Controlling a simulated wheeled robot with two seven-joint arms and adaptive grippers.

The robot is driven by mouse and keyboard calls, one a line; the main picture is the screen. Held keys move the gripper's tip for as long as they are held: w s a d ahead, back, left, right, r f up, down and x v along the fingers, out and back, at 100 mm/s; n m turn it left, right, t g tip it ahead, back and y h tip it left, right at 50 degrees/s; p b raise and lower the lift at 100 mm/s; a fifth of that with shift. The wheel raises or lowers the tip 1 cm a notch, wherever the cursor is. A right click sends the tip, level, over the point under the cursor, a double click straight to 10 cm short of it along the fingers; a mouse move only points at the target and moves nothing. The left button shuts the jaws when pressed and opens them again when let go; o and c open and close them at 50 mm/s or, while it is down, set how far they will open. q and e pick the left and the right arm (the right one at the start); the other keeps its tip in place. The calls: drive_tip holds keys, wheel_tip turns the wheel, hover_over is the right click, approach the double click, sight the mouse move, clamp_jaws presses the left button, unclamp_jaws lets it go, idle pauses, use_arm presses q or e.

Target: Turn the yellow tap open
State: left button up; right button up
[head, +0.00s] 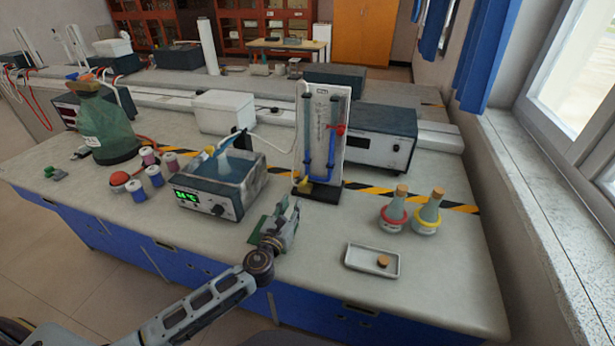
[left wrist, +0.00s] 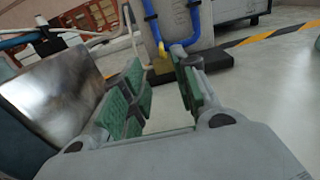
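The yellow tap (head: 305,186) is low on the left side of an upright white panel (head: 327,130) with blue tubes, which stands on a black base. In the left wrist view the yellow tap (left wrist: 162,49) shows just beyond my fingertips. My left gripper (head: 283,212) is in front of the panel, apart from the tap. Its green-padded fingers (left wrist: 161,80) are spread with nothing between them. A red tap (head: 341,129) is higher on the panel's right side. My right gripper is in neither view.
A water bath with a green display (head: 218,188) stands close left of my left gripper. Two stoppered flasks (head: 410,211) and a white tray (head: 371,262) are to the right. Yellow-black tape (head: 370,190) crosses the bench behind. The bench front between is clear.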

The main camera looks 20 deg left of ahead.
sight(303, 184)
use_arm(q)
drive_tip(key=shift+d+r, duration=0.1)
idle(0.3)
drive_tip(key=shift+w, duration=0.15)
drive_tip(key=shift+w, duration=1.3)
drive_tip(key=shift+w+d, duration=0.2)
drive_tip(key=shift+w, duration=5.25)
clamp_jaws()
